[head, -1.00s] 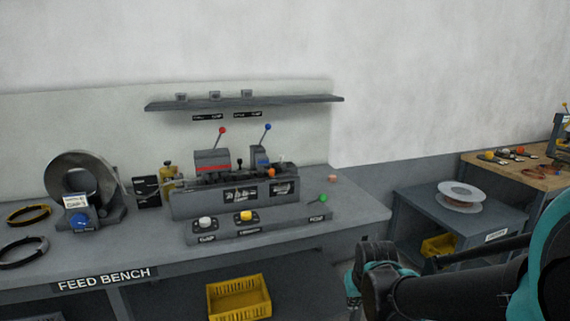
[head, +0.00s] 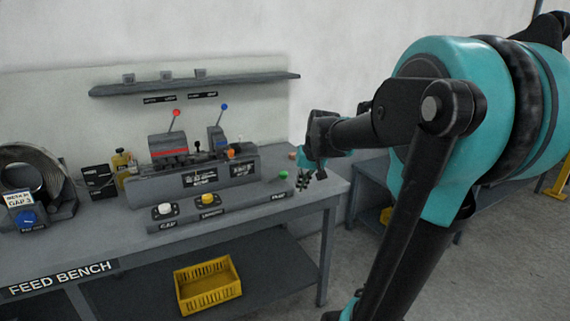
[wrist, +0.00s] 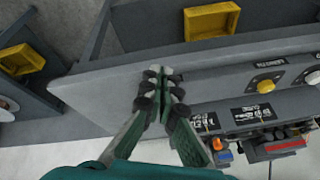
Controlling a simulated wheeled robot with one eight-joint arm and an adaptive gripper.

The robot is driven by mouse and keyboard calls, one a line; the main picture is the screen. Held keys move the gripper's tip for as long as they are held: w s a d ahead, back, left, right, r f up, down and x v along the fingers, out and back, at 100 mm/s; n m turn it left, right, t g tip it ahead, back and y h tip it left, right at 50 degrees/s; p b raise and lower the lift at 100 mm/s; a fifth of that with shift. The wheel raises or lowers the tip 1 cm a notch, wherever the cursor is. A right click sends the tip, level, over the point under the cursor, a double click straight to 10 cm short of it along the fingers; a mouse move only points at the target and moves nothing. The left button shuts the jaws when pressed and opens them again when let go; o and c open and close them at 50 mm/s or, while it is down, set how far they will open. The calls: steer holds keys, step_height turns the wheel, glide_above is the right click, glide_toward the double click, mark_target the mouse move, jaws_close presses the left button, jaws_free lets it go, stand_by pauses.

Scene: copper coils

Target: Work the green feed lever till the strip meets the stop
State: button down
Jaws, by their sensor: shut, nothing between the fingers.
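The green-knobbed lever (head: 283,175) stands at the right end of the low control panel (head: 235,206) on the bench. My gripper (head: 304,184) is just right of the green knob in the head view, apart from it in the picture; the depth gap is unclear. In the wrist view my gripper (wrist: 163,78) has its fingers together and empty over the bench's front part. The green knob cannot be made out there. The feed machine (head: 190,175) sits behind the panel, with the metal coil (head: 55,175) at the left. I cannot make out the strip's end or the stop.
A white button (head: 165,209) and a yellow button (head: 208,199) sit left on the panel. Red (head: 175,113) and blue (head: 224,107) levers rise from the machine. A shelf (head: 195,84) hangs above. A yellow crate (head: 208,285) is below the bench top.

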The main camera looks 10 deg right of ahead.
steer(key=w+r+y, duration=0.1)
steer(key=w+r, duration=1)
steer(key=r, duration=0.2)
steer(key=shift+d+r+m, duration=0.2)
steer(key=shift+r+m, duration=0.2)
steer(key=a+f, duration=0.3)
steer(key=f, duration=0.8)
steer(key=shift+w+a, duration=0.15)
steer(key=shift+w, duration=0.15)
steer(key=shift+f, duration=0.15)
